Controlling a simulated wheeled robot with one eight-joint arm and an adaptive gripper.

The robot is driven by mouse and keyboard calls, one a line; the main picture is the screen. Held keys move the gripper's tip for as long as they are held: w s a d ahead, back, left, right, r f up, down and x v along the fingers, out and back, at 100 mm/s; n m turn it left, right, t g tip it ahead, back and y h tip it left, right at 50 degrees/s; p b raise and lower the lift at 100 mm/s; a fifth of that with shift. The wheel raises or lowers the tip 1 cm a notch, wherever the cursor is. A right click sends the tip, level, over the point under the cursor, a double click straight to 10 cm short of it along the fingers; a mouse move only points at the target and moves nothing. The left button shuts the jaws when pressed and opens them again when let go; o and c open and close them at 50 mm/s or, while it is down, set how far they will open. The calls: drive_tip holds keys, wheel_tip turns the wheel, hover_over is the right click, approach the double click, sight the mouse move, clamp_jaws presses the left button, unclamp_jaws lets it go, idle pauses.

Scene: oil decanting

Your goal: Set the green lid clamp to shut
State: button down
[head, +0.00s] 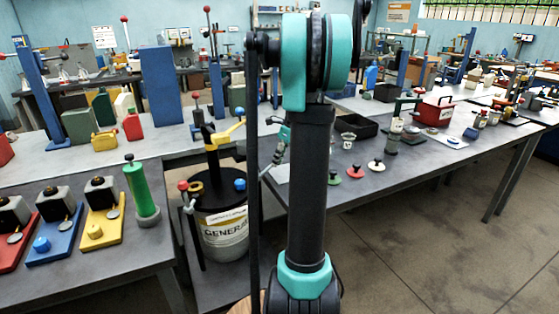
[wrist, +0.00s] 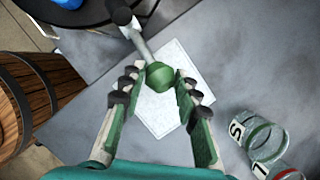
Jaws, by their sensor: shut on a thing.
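In the wrist view, the green ball knob (wrist: 161,88) of the lid clamp sits between the fingertips of my gripper (wrist: 167,79), which is shut on it. A grey lever rod (wrist: 142,46) runs from the knob up to a dark pivot at the rim of the black drum lid (wrist: 92,12). In the head view, my gripper (head: 268,168) is just right of the drum (head: 222,232) labelled GENERAL. The green knob is not clearly visible there. The drum's red knob (head: 183,186) and blue knob (head: 240,185) show around its lid.
A yellow lever (head: 226,133) stands above the lid. A wooden barrel (wrist: 38,95) is close at left in the wrist view. A pale square sheet (wrist: 170,117) lies below the gripper, and glass jars (wrist: 258,128) stand at right. Benches flank the drum.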

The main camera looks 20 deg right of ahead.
sight(254, 166)
drive_tip(key=a+r+h, duration=0.1)
drive_tip(key=h, duration=0.1)
drive_tip(key=a+r+h, duration=0.1)
drive_tip(key=a+h, duration=0.1)
drive_tip(key=shift+w+a+r+n, duration=0.1)
drive_tip(key=shift+a+r+n, duration=0.05)
drive_tip(key=shift+r+n, duration=0.15)
drive_tip(key=a+h, duration=0.1)
drive_tip(key=a+r+h, duration=0.1)
drive_tip(key=shift+w+a+h, duration=0.1)
drive_tip(key=shift+a+h, duration=0.1)
drive_tip(key=shift+h, duration=0.2)
drive_tip(key=shift+a+r, duration=0.1)
drive_tip(key=shift+a, duration=1.85)
drive_tip(key=c, duration=1.2)
unclamp_jaws()
drive_tip(key=shift+a, duration=0.2)
drive_tip(key=shift+o, duration=0.4)
drive_tip(key=shift+d, duration=0.1)
